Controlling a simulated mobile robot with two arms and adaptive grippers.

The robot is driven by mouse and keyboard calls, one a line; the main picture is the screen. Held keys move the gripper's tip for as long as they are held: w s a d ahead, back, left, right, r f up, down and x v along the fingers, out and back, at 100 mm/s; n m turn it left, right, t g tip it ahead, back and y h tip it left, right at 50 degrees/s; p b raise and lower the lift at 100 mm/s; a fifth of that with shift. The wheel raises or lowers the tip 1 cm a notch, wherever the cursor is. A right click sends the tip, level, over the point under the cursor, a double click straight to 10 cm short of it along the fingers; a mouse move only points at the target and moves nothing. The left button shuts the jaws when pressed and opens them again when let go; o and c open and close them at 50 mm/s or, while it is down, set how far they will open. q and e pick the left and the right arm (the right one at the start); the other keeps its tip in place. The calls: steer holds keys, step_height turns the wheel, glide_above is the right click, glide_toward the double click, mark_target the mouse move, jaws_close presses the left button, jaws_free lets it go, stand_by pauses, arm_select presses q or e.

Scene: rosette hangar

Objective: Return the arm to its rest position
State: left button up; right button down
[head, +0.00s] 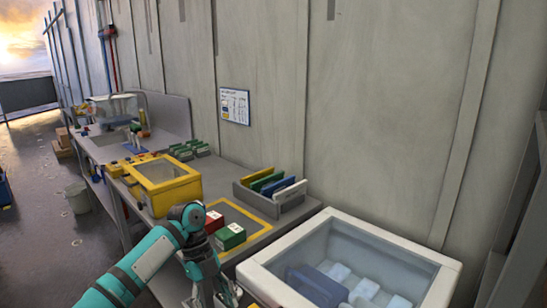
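My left arm is teal and grey and comes in from the lower left. Its elbow-like joint bends at the bench, and its gripper (214,294) points down in front of the bench edge, left of the white-rimmed bin. The fingers look spread apart with nothing seen between them; their tips are close to the bottom picture edge and partly cut off. My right arm and gripper are not in view.
A white-rimmed clear bin (425,257) holding pale blocks and a blue piece stands close on the right. Red (213,221) and green (230,236) boxes lie behind the arm. A yellow-framed box (187,194) and a grey rack (297,206) with coloured panels stand on the bench.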

arm_select(q)
steer(key=s+a+f+n+t, duration=0.15)
steer(key=f+n, duration=0.25)
steer(key=f, duration=0.6)
steer(key=s+f+n, duration=0.2)
steer(key=f+n, duration=0.2)
steer(key=f, duration=0.6)
steer(key=s+a+f+n+t, duration=0.15)
steer(key=f+n, duration=0.25)
steer(key=f, duration=0.6)
steer(key=s+a+f+n, duration=0.2)
steer(key=s+f+n, duration=0.2)
steer(key=s+f, duration=0.55)
steer(key=s+a+f+n+y, duration=0.1)
steer(key=s+f+n, duration=0.2)
steer(key=s, duration=0.9)
steer(key=s+a+f+n+y, duration=0.1)
steer(key=s+a+f+n, duration=0.1)
steer(key=s+f, duration=0.6)
steer(key=s+a+f+n+t+y, duration=0.1)
steer(key=s+f, duration=0.4)
steer(key=s, duration=1)
steer(key=a+n, duration=0.1)
steer(key=n, duration=0.1)
steer(key=shift+s+f+n, duration=0.25)
steer(key=shift+s+n, duration=0.1)
steer(key=shift+n, duration=0.05)
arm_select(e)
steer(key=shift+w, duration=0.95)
